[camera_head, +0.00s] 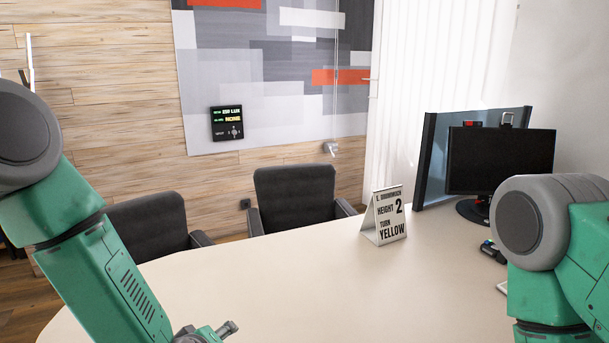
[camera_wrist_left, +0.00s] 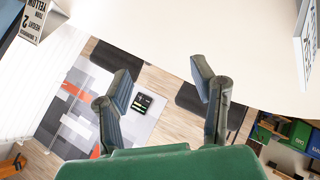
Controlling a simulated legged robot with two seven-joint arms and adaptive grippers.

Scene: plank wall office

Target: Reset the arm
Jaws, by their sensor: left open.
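My left arm (camera_head: 100,255) comes in from the left, green with grey joints, and reaches down over the table's near edge. A small part of its end (camera_head: 207,334) shows at the bottom of the head view. In the left wrist view my left gripper (camera_wrist_left: 160,80) is open, its two fingers spread wide with nothing between them. My right arm (camera_head: 560,250) is bent at the right side of the head view. Its gripper is out of view.
The pale table (camera_head: 290,285) is clear in the middle. A folded card (camera_head: 389,216) reading "HEIGHT 2 TURN YELLOW" stands on it, with a monitor (camera_head: 500,160) to its right. Dark chairs (camera_head: 297,195) stand behind. A black panel (camera_head: 227,123) hangs on the wall.

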